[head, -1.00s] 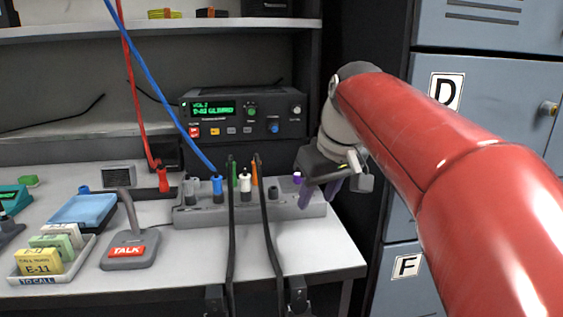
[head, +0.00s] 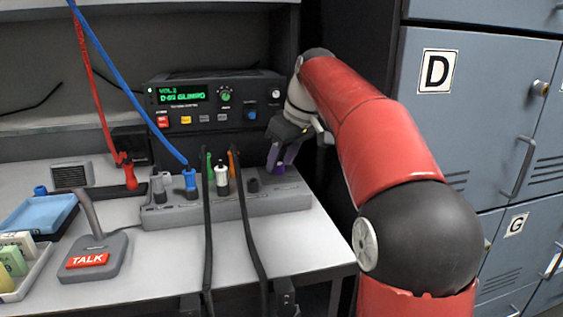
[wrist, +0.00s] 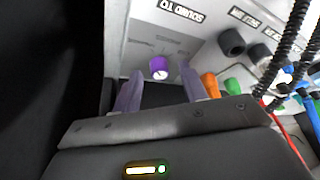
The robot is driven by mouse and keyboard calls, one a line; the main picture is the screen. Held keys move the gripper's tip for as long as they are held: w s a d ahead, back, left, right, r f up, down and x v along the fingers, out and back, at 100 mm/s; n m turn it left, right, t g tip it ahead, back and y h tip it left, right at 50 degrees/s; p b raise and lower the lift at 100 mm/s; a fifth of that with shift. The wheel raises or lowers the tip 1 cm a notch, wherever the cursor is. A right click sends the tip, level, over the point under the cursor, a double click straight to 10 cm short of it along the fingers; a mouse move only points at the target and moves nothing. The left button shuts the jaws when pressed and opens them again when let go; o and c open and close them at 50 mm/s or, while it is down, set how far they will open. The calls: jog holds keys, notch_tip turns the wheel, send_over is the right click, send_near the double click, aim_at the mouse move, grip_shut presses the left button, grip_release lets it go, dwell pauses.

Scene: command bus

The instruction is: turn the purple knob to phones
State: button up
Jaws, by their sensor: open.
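The purple knob (wrist: 158,67) stands on the grey panel strip (wrist: 185,40), under an upside-down label reading SOUND TO. It has a pale pointer mark; the small position labels around it are too blurred to read. In the head view the knob (head: 280,169) is at the right end of the strip, partly behind my fingers. My gripper (head: 280,158) is open and empty above it. In the wrist view my gripper's (wrist: 157,82) two purplish fingers point at the knob, which shows in the gap between their tips. I cannot tell whether a finger touches it.
Green, white and orange plugs (head: 221,180) and a blue plug (head: 191,181) with a cord stand left on the strip. Two black cables (head: 207,230) hang in front. A radio (head: 215,105) stands behind. Blue lockers (head: 470,130) rise at the right.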

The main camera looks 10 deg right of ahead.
jog(key=shift+w+f, duration=0.1)
jog(key=shift+f, duration=0.1)
jog(key=shift+c, duration=0.2)
grip_shut()
jog(key=shift+a, duration=0.1)
jog(key=shift+m, duration=0.3)
jog(key=m+h+p, duration=0.1)
jog(key=m, duration=0.1)
jog(key=shift+a+r+m+t, duration=0.1)
jog(key=shift+m+t, duration=0.2)
jog(key=m+h, duration=0.2)
jog(key=m, duration=0.3)
jog(key=shift+a+p, duration=0.15)
jog(key=shift+p, duration=0.2)
jog(key=shift+m, duration=0.4)
